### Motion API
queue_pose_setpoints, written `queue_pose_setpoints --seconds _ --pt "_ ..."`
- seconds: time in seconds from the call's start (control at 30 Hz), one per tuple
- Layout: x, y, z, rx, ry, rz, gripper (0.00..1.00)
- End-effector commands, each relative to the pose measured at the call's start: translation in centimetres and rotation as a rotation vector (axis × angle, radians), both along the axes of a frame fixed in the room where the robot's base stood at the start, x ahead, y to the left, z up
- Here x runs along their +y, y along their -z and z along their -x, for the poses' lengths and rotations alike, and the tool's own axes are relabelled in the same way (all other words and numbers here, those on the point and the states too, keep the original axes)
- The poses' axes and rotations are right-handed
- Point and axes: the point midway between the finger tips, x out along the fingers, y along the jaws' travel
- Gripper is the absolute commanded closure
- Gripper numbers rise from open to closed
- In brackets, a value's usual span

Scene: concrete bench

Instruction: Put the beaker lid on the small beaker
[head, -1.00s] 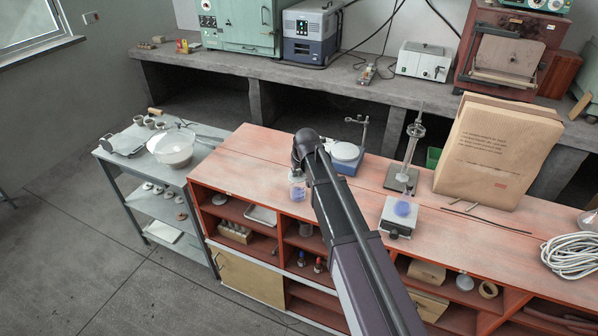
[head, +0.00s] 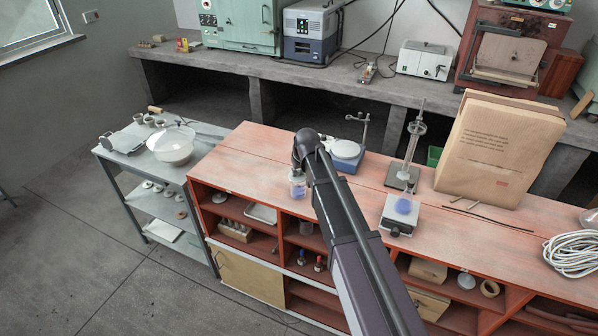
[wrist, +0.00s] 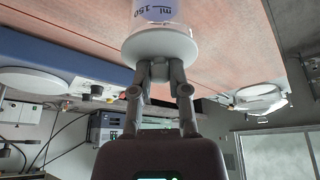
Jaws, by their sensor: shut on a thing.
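The small beaker (head: 298,188) stands upright on the red bench top, near its front edge. It is clear, with a bluish tint. My gripper (head: 298,170) is directly above it, pointing down, and hides its top in the head view. In the wrist view, which is upside down, my gripper (wrist: 160,72) has its fingers closed on the middle of the white round beaker lid (wrist: 160,48). The beaker (wrist: 158,12), marked "150 ml", is directly beyond the lid and lined up with it. The lid appears to meet the beaker's rim, but I cannot tell whether it is fully seated.
A blue device with a round white plate (head: 345,150) is behind my gripper. A large paper bag (head: 498,150) stands farther right. The bench top left of the beaker is clear.

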Motion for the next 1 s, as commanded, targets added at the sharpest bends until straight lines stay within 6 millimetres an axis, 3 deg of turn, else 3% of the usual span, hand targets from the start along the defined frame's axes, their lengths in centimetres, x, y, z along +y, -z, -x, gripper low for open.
queue_pose_setpoints --seconds 1.0 --pt "-0.11 0.73 -0.03 0.000 0.001 0.000 1.00"
